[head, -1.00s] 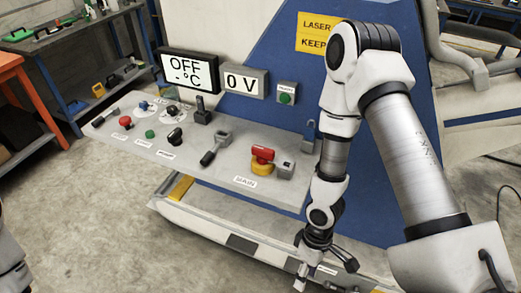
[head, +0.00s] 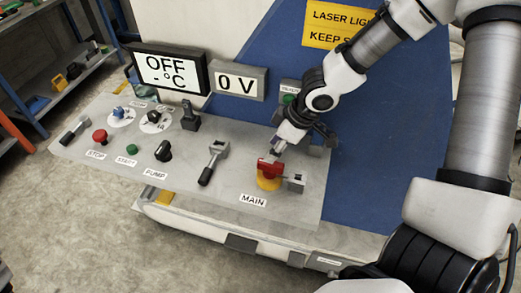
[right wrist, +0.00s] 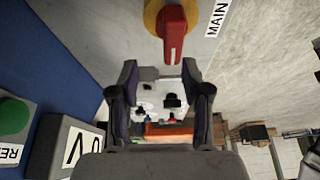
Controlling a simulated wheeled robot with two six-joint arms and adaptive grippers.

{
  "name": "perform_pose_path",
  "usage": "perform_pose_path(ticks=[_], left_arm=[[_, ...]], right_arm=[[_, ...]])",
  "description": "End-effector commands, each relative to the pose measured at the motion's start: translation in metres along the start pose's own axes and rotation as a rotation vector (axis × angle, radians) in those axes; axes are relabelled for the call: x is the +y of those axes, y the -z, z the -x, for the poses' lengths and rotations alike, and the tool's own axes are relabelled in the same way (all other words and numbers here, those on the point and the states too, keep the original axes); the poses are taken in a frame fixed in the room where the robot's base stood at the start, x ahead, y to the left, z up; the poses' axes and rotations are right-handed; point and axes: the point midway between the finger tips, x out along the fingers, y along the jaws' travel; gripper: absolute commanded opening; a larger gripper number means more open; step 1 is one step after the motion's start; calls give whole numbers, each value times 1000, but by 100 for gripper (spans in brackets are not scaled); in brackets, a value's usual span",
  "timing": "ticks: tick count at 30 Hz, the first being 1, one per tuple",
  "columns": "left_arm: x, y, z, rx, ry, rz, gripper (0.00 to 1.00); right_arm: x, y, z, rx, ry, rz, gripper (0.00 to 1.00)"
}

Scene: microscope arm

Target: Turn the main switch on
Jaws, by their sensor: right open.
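The main switch (head: 268,175) is a red handle on a round yellow base, above the MAIN label (head: 253,200) at the right end of the grey panel. In the right wrist view the red handle (right wrist: 173,35) is at the top centre, just beyond the fingers. My right gripper (head: 282,146) is right behind the switch in the head view, pointing down towards it. In the right wrist view its two fingers (right wrist: 158,85) are apart with nothing between them. Whether a fingertip touches the handle I cannot tell. My left gripper is not in view.
The panel (head: 120,175) also holds a red STOP button (head: 100,136), a green START button (head: 132,149), a PUMP knob (head: 163,151) and levers (head: 214,162). A grey latch (head: 296,182) sits right beside the switch. Displays read OFF (head: 167,70) and 0 V (head: 238,82).

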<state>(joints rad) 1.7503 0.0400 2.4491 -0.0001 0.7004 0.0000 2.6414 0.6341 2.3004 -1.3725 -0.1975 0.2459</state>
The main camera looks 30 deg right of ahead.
Motion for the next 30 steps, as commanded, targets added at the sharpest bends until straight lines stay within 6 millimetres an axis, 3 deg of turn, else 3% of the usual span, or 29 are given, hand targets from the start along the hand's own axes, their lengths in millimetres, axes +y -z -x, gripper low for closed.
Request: perform_pose_path(ticks=[1,6,16,20,30], left_arm=[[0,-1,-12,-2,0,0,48],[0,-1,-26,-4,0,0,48],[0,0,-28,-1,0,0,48],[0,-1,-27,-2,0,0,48],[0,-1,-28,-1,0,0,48]], right_arm=[[0,-3,-16,-4,0,2,48],[3,-1,-51,-9,3,0,48],[3,1,-59,-9,6,-3,48],[3,1,-58,-8,6,-3,2],[2,1,-60,-12,7,-4,0]])
